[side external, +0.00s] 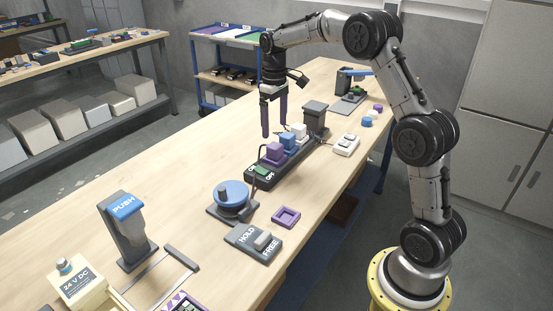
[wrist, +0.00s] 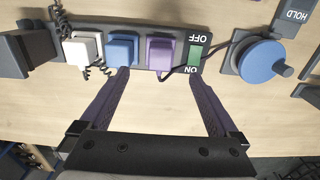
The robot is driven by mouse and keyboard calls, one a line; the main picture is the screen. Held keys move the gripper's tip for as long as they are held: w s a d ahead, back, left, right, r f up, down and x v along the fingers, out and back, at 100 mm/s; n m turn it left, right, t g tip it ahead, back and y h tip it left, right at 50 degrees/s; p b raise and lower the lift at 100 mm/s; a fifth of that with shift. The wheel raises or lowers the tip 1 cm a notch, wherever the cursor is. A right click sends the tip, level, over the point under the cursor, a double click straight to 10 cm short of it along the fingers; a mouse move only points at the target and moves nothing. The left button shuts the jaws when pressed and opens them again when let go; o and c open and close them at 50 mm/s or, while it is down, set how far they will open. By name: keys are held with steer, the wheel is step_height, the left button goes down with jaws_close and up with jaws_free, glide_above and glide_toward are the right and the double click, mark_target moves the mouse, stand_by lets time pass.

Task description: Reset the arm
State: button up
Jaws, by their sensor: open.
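My gripper (side external: 274,115) is open and empty, with its two purple fingers pointing down above the workbench. A green ON/OFF switch (wrist: 195,55) sits at the base's end.
A blue round dial (side external: 232,196), a HOLD/FREE switch (side external: 254,242), a purple square ring (side external: 286,216) and a PUSH stand (side external: 127,228) stand nearer the camera. A dark grey block post (side external: 315,117) stands beyond the white block. The bench left of the gripper is clear.

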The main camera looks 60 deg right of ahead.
steer(key=s+a+r+n+t, duration=0.1)
steer(key=s+a+r+t, duration=0.1)
steer(key=s+a+r, duration=0.5)
steer(key=s+a+r+n+t, duration=0.1)
steer(key=s+a+r+t, duration=0.1)
steer(key=s+a+r, duration=0.45)
steer(key=s+a+t, duration=0.1)
steer(key=s+a, duration=0.2)
steer(key=s, duration=0.7)
steer(key=s+a+f+m, duration=0.1)
steer(key=s+f+m, duration=0.1)
steer(key=s+f, duration=0.4)
steer(key=shift+f+t, duration=0.3)
steer(key=shift+f, duration=0.25)
